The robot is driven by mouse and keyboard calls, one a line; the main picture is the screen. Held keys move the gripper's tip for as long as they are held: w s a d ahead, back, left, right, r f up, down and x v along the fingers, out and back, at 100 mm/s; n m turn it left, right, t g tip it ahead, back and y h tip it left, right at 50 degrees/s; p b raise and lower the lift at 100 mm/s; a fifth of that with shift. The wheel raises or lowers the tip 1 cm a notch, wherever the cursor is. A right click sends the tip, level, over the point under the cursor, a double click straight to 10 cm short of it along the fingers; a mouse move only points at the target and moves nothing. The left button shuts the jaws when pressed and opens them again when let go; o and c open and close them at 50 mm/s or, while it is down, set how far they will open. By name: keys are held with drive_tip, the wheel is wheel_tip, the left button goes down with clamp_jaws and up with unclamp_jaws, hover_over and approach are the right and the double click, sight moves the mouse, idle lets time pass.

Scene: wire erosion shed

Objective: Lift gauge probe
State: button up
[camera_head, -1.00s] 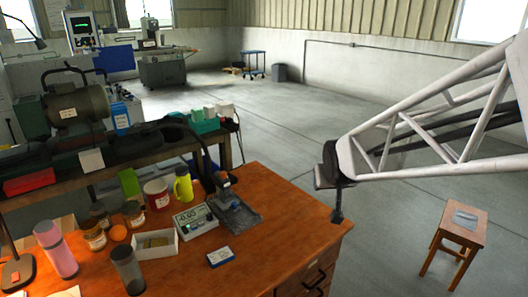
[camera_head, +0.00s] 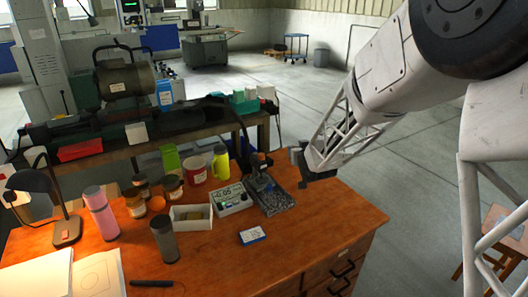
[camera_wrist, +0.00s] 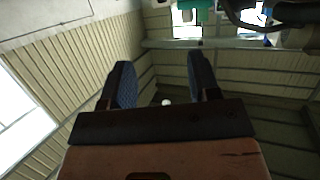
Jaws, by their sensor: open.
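The gauge display box (camera_head: 232,199), pale with a lit readout, sits near the back of the orange workbench. To its right is a dark speckled plate (camera_head: 275,203) bearing a dark upright fixture (camera_head: 261,181) with an orange-brown part at its top. I cannot make out for certain which part is the gauge probe. My gripper (camera_head: 297,158) is above the bench's back right, just right of the fixture and apart from it. In the wrist view my gripper (camera_wrist: 160,78) shows two blue-padded fingers spread apart, with nothing between them.
A small blue-and-white box (camera_head: 252,236) lies in front. The bench's right front (camera_head: 320,225) is clear.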

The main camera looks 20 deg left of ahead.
sight(263, 156)
drive_tip(key=shift+w+a+f+n+t+y, duration=0.3)
drive_tip(key=shift+w+a+f+y, duration=0.4)
drive_tip(key=shift+a+f, duration=1.2)
drive_tip(key=shift+w+a+f+n+t+y, duration=0.25)
drive_tip(key=shift+w+a+f+y, duration=0.75)
drive_tip(key=shift+a, duration=1.45)
drive_tip(key=shift+w+a+f+n+t+y, duration=0.2)
drive_tip(key=shift+a+f+n+y, duration=0.3)
drive_tip(key=shift+a+f, duration=1.55)
drive_tip(key=shift+a+r, duration=0.1)
drive_tip(key=shift+r, duration=0.05)
drive_tip(key=shift+w, duration=0.15)
drive_tip(key=shift+x, duration=3.8)
drive_tip(key=shift+a, duration=0.1)
